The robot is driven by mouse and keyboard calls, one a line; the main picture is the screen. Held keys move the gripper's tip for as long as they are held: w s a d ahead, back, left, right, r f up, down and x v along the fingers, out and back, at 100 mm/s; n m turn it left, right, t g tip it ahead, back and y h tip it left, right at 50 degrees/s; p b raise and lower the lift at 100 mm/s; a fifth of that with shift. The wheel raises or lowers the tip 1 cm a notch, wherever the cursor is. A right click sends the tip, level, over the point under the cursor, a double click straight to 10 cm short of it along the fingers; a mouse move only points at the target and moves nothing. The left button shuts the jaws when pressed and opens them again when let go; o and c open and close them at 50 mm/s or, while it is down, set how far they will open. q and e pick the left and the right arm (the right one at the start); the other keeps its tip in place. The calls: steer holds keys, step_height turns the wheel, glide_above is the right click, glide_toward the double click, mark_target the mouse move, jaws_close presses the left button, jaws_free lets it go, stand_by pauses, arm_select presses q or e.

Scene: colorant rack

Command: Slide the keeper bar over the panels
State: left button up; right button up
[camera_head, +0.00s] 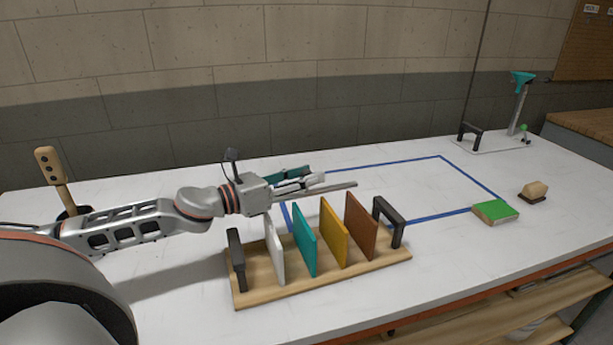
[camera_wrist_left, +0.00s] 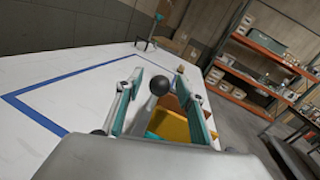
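My left gripper (camera_head: 318,174) points right above the back side of the rack. In the left wrist view its fingers (camera_wrist_left: 164,76) stand apart, with a dark ball (camera_wrist_left: 160,86) between them that touches neither finger. A thin grey rod, apparently the keeper bar (camera_head: 340,187), shows along and just below the gripper; its left end is hidden. The wooden rack (camera_head: 300,288) carries upright panels: white (camera_head: 274,250), teal (camera_head: 305,240), yellow (camera_head: 334,232) and brown (camera_head: 360,226). Dark end frames (camera_head: 236,262) stand at both rack ends. My right gripper is out of view.
Blue tape (camera_head: 385,163) outlines an area behind the rack. A green-topped block (camera_head: 495,211) and a tan piece (camera_head: 534,190) lie at the right. A stand with a teal top (camera_head: 522,80) is at the back right. A wooden handle (camera_head: 50,165) stands at the left.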

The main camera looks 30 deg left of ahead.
arm_select(q)
steer(key=shift+w, duration=0.15)
jaws_close()
steer(key=s+d+p, duration=0.3)
steer(key=s+d, duration=0.1)
steer(key=d, duration=0.1)
steer(key=shift+d+p, duration=0.2)
steer(key=shift+p, duration=0.15)
jaws_free()
